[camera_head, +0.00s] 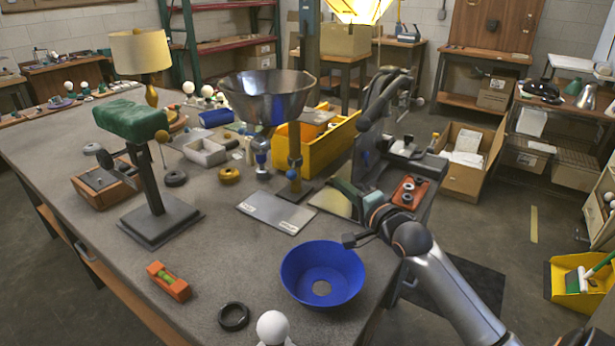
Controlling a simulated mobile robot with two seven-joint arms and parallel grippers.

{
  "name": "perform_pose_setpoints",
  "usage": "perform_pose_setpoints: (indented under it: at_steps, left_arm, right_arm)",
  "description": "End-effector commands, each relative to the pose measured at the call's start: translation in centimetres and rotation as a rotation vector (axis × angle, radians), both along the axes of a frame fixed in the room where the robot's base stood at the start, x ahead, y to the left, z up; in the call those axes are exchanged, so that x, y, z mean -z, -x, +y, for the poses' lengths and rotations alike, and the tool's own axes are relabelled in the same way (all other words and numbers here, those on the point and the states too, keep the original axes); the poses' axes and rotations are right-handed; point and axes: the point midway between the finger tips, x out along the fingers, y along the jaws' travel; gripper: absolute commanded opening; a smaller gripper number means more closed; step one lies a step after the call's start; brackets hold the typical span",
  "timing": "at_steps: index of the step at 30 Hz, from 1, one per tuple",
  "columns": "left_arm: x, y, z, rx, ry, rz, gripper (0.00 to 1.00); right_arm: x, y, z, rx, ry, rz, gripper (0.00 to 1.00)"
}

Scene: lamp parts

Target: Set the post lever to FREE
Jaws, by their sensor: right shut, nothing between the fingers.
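A grey plate (275,212) with two small labels lies in front of the post; the lettering is too small to read. Blue fittings show low on the post and beside it. I cannot make out the lever or its setting. My right gripper (350,239) is shut and empty, right of the labelled plate and above the back edge of the blue bowl-shaped shade (323,272). My left gripper is not in view.
A green-topped stand (134,120) is at left on the table (105,250). A yellow bin (325,143) stands behind the post. An orange level (169,281), a black ring (233,316) and a white bulb (273,327) lie in front. The table is clear between stand and labelled plate.

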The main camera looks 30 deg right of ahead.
Motion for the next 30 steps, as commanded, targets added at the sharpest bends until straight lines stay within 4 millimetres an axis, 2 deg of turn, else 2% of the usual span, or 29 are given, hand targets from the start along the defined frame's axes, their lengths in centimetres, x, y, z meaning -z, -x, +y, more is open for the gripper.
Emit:
perform_pose_setpoints:
  at_steps: [9, 16, 18, 21, 30]
  left_arm:
    - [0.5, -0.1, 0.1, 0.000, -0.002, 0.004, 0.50]
    - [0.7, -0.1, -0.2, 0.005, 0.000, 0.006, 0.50]
    - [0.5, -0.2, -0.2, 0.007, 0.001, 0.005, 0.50]
    - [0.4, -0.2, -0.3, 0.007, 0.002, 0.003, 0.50]
    - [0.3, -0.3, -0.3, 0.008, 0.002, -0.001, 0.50]
  right_arm:
    - [0.1, -5.3, -0.5, 0.001, 0.001, -0.002, 0.00]
    - [0.3, -8.6, -0.8, 0.002, 0.002, -0.001, 0.00]
    - [0.7, -8.9, 0.7, -0.002, -0.003, -0.001, 0.00]
    - [0.9, -9.2, 1.9, -0.001, -0.002, -0.002, 0.00]
    - [1.1, -9.6, 3.1, 0.001, 0.001, 0.000, 0.00]
